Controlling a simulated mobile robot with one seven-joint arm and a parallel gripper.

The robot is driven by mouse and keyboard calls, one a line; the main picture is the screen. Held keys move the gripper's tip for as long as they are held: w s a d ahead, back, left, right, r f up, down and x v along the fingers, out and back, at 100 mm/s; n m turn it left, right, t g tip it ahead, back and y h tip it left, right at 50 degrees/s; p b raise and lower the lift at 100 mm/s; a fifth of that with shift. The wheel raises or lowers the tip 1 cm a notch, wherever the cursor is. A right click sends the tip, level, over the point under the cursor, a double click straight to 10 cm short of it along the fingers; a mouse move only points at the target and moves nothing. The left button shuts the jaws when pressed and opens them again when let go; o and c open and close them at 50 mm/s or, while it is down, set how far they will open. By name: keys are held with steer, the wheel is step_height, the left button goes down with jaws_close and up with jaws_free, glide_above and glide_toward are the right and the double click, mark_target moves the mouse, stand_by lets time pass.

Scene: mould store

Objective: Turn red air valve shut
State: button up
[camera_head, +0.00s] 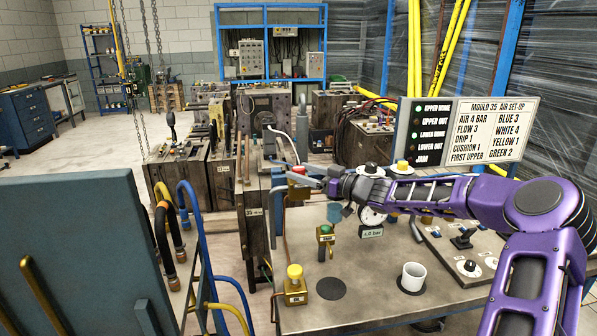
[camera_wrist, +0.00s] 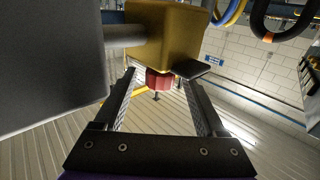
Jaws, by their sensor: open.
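The red air valve is a red knob (camera_wrist: 158,79) by a gold block (camera_wrist: 165,38), seen between my open fingertips in the wrist view. In the head view a bit of its red top (camera_head: 298,170) shows at the end of my gripper (camera_head: 300,176), which reaches in from the right above the back left of the bench. The fingers are open on either side of the knob, with gaps visible. I cannot tell whether the knob is within the tips or just past them. My gripper hides part of the valve in the head view.
A green-topped valve (camera_head: 326,231) and a yellow-topped valve (camera_head: 294,272) stand nearer on the bench (camera_head: 365,295). A white mug (camera_head: 412,277), a gauge (camera_head: 371,217) and a joystick panel (camera_head: 462,240) lie to the right. A sign board (camera_head: 488,130) stands behind. Blue hoses (camera_head: 190,205) hang left.

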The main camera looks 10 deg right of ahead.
steer(key=shift+x, duration=0.85)
jaws_close()
